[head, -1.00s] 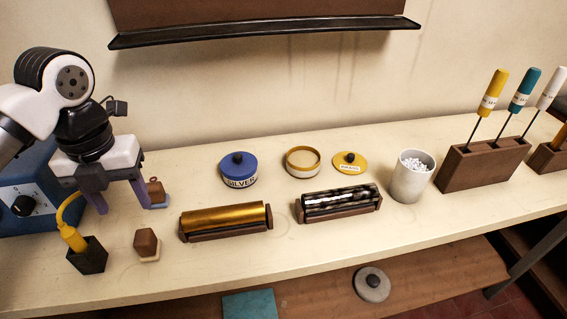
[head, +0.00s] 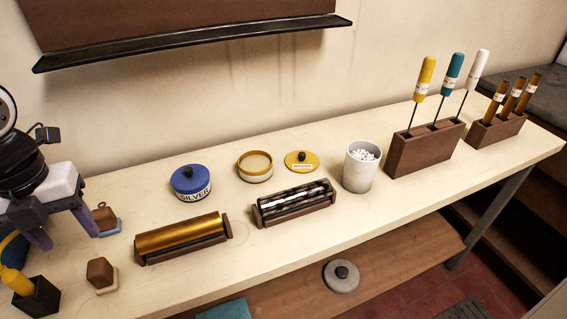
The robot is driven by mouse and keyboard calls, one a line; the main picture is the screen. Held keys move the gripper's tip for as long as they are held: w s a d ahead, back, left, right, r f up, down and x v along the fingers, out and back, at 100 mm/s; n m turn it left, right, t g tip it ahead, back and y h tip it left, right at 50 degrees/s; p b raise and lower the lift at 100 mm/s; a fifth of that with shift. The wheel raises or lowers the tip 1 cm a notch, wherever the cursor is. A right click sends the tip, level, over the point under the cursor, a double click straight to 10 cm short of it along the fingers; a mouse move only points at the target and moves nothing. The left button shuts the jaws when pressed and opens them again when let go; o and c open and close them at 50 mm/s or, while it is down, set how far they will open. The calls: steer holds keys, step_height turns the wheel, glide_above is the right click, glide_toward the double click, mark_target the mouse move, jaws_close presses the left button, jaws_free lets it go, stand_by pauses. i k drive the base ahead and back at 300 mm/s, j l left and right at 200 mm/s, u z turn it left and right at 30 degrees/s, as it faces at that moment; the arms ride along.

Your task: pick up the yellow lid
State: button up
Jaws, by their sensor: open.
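The yellow lid (head: 302,161) lies flat on the bench with a dark knob on top and a small white label. It is just right of an open round tin (head: 255,166) with a yellow rim and pale inside. My gripper (head: 66,238) is at the left edge of the head view, its two purple fingers apart and pointing down, with nothing between them that I can see. It is far to the left of the lid, with the blue SILVER tin between them.
A blue SILVER tin (head: 191,182), a brass roll (head: 180,234) and a dark-and-silver roll (head: 293,202) stand near the lid. A white cup (head: 361,167) and wooden tool holders (head: 425,148) are to the right. A grey lid (head: 341,276) is on the lower shelf.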

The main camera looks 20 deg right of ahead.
mark_target(300, 161)
steer(key=i+j+z, duration=0.25)
steer(key=z, duration=0.15)
steer(key=i+j+z, duration=0.4)
steer(key=k+l, duration=0.05)
steer(key=k, duration=0.05)
